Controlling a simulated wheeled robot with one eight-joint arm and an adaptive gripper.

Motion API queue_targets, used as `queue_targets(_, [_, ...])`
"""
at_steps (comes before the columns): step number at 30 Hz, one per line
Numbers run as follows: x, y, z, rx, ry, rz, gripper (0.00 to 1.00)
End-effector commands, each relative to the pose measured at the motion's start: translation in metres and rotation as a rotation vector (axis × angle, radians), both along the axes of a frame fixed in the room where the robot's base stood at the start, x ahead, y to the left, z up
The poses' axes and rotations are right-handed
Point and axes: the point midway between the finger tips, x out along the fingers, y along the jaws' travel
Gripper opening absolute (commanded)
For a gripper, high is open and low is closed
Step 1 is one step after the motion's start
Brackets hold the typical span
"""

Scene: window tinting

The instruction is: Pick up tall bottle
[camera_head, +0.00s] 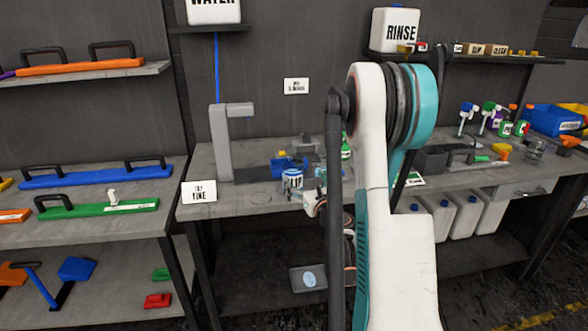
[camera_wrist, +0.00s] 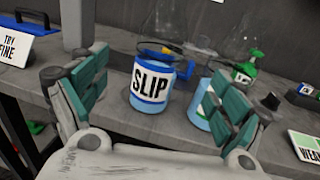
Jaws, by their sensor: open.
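A clear bottle with a blue-banded white SLIP label (camera_wrist: 151,84) and pale blue liquid stands upright on the grey workbench; its clear upper part is hard to make out. In the head view the SLIP bottle (camera_head: 292,180) stands near the bench's front edge. A second clear bottle with blue liquid (camera_wrist: 196,115) stands to its right, partly hidden by my right finger. I cannot tell which is the tall bottle. My gripper (camera_wrist: 162,72) is open and empty, its teal-padded fingers on either side of the SLIP bottle, apart from it. My arm mostly hides the gripper in the head view.
A green spray bottle (camera_wrist: 241,69) stands behind to the right. A small sign (camera_wrist: 305,145) lies at the right. A grey post (camera_head: 220,145) and a sign (camera_head: 199,191) stand left on the bench. Blue items (camera_head: 292,163) sit behind the SLIP bottle.

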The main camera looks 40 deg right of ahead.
Motion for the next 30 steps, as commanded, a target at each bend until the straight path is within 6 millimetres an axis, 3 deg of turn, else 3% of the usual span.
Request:
queue_targets(9, [0.051,-0.019,-0.001,-0.002,0.001,0.003,0.89])
queue_targets(17, [0.066,-0.025,-0.003,-0.002,0.002,0.003,0.89])
queue_targets(24, [0.096,-0.04,-0.009,-0.002,0.002,0.003,0.89])
queue_targets(30, [0.107,-0.045,-0.007,-0.002,0.002,0.002,0.89])
